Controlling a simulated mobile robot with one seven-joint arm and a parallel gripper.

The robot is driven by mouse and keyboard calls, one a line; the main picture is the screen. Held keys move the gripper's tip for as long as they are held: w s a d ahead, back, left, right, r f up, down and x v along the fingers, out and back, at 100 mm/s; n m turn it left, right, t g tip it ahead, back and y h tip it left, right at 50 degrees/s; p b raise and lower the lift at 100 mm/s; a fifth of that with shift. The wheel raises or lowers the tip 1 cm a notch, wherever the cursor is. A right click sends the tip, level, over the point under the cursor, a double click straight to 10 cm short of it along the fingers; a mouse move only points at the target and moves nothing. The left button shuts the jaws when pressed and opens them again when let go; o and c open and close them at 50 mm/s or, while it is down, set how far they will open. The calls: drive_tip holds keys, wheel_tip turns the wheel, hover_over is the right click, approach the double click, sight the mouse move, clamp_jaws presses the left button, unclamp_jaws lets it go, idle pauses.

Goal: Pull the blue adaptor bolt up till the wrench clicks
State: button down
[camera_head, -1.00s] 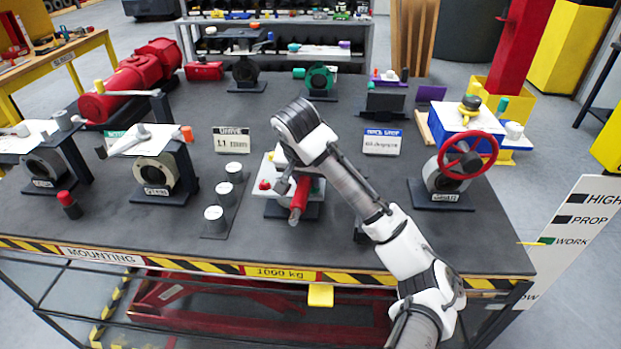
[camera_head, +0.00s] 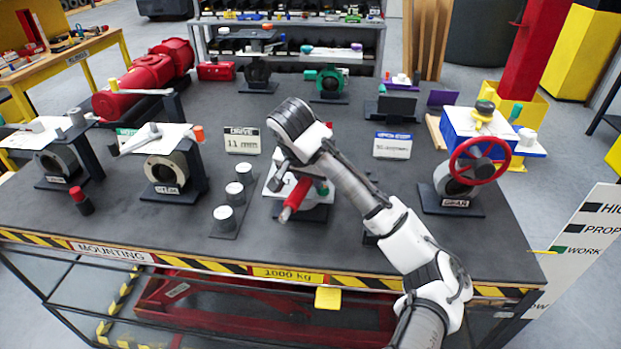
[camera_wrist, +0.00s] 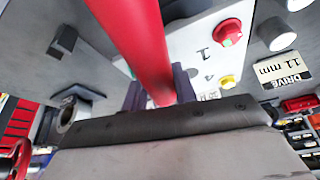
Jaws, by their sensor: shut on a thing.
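My gripper (camera_head: 286,180) is over the small station at the table's front middle, shut on a red cylindrical handle (camera_head: 295,200). The handle leans, its lower end toward the table's front. In the wrist view the red handle (camera_wrist: 140,40) runs from the top edge down between the two dark fingers (camera_wrist: 158,92). A white plate (camera_wrist: 195,50) lies beyond it, with a red knob (camera_wrist: 228,32) and a yellow knob (camera_wrist: 228,81). I cannot make out a blue adaptor bolt at the handle; my gripper and wrist cover much of this station.
Several grey-white cylinders (camera_head: 223,213) stand left of the station, with a DRIVE 11 mm sign (camera_head: 241,141) behind. A valve with a red handwheel (camera_head: 480,160) stands right. A valve with a white plate (camera_head: 165,170) stands left. A board marked WORK (camera_head: 580,250) is at the right edge.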

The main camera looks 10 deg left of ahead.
drive_tip(key=shift+a+f, duration=0.1)
drive_tip(key=shift+r, duration=0.45)
drive_tip(key=shift+w+r, duration=0.1)
drive_tip(key=shift+r, duration=2)
